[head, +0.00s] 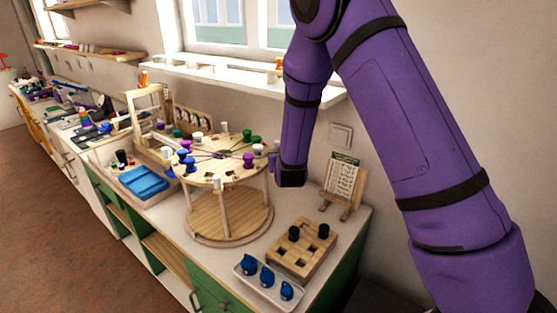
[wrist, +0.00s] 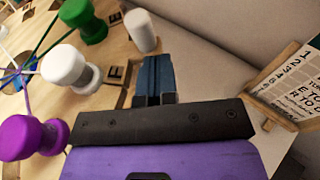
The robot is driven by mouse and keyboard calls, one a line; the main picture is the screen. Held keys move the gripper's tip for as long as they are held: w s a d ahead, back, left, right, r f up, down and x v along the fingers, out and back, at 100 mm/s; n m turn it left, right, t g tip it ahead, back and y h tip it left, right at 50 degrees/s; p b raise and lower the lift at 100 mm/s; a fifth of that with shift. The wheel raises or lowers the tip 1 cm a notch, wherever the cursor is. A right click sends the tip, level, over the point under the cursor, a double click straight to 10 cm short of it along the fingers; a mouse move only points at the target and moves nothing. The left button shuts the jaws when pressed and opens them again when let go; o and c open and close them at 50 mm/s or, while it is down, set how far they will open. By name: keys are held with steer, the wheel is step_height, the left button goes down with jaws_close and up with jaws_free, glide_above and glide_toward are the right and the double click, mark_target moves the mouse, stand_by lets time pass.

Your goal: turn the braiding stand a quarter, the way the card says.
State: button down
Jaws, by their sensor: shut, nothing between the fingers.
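The braiding stand (head: 232,176) has a round slotted wooden top on posts over a round base (head: 235,217). Coloured threads run from its centre to several green, white, purple and blue bobbins around the rim. My gripper (head: 273,160) is at the stand's right edge, fingers shut and empty. In the wrist view my shut blue fingers (wrist: 153,62) point past the rim beside an upright white peg (wrist: 141,30); I cannot tell whether they touch. White (wrist: 70,68), purple (wrist: 33,137) and green (wrist: 82,20) bobbins lie to their left. The card (head: 341,176) leans on a wooden easel; its print is too small to read.
A wooden block with holes and two black pegs (head: 302,248) stands in front right, beside a white tray (head: 242,270) of blue pieces. The wall and window ledge (head: 228,80) are behind.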

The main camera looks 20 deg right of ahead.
steer(key=shift+w+d, duration=0.1)
steer(key=shift+w, duration=0.05)
stand_by(0.5)
steer(key=v, duration=1.1)
steer(key=s+d+r+m+g+h, duration=0.8)
steer(key=s+d+r+m, duration=0.5)
steer(key=d+r+m, duration=0.4)
steer(key=s+r+m+g+y, duration=0.2)
steer(key=s+m+g+y, duration=0.15)
steer(key=s+m, duration=0.75)
steer(key=s+a+r+m+t+y, duration=0.2)
steer(key=s+a+r+m+y, duration=0.1)
steer(key=s+a+m+y, duration=0.3)
steer(key=s+a+y, duration=0.1)
steer(key=s+a, duration=0.1)
steer(key=shift+s+a+r, duration=0.25)
steer(key=shift+s+a, duration=0.05)
steer(key=shift+a, duration=0.1)
